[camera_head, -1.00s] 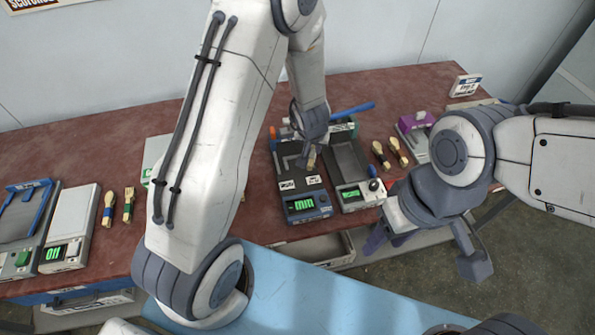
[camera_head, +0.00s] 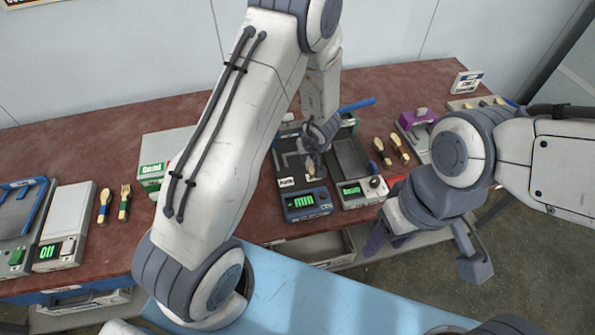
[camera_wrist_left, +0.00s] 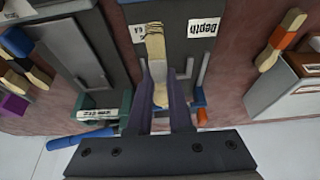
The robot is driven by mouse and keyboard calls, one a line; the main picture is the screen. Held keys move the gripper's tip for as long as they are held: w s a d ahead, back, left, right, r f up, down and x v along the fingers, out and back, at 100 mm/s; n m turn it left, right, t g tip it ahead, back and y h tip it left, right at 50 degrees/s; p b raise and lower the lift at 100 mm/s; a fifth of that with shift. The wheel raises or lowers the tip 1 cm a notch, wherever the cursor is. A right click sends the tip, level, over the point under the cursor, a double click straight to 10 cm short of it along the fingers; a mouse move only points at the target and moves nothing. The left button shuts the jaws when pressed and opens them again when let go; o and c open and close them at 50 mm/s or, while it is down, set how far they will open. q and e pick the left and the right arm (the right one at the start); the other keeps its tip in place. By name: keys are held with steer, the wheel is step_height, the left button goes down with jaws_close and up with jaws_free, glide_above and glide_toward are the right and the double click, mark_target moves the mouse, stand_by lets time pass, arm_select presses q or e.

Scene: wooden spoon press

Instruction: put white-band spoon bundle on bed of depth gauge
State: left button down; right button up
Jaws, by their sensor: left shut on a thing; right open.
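The depth gauge (camera_head: 305,203), a dark device with a blue front and green display, stands mid-table; its "Depth" label (camera_wrist_left: 203,28) shows in the left wrist view. My left gripper (camera_head: 314,157) is over its bed (camera_head: 288,165). In the left wrist view the gripper (camera_wrist_left: 162,92) is shut on a pale wooden spoon bundle (camera_wrist_left: 156,48), which lies lengthwise between the fingers. The bundle (camera_head: 311,173) shows small below the gripper in the head view. My right gripper (camera_head: 388,241) is open and empty at the table's front edge.
A second dark device (camera_head: 352,165) with a green display stands close at the right. Spoon bundles lie to its right (camera_head: 381,152) and at the left (camera_head: 104,206).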

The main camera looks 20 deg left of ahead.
mark_target(297, 168)
arm_select(q)
steer(key=a+f, duration=0.1)
steer(key=a+f+b, duration=0.1)
steer(key=a, duration=0.1)
steer(key=shift+w+a, duration=0.15)
steer(key=shift+f+b, duration=1.25)
steer(key=shift+f, duration=0.7)
arm_select(e)
steer(key=shift+f, duration=2.2)
arm_select(q)
steer(key=shift+f, duration=0.1)
steer(key=shift+f, duration=0.15)
steer(key=c, duration=0.8)
jaws_free()
steer(key=shift+c, duration=0.2)
arm_select(e)
steer(key=shift+f, duration=0.1)
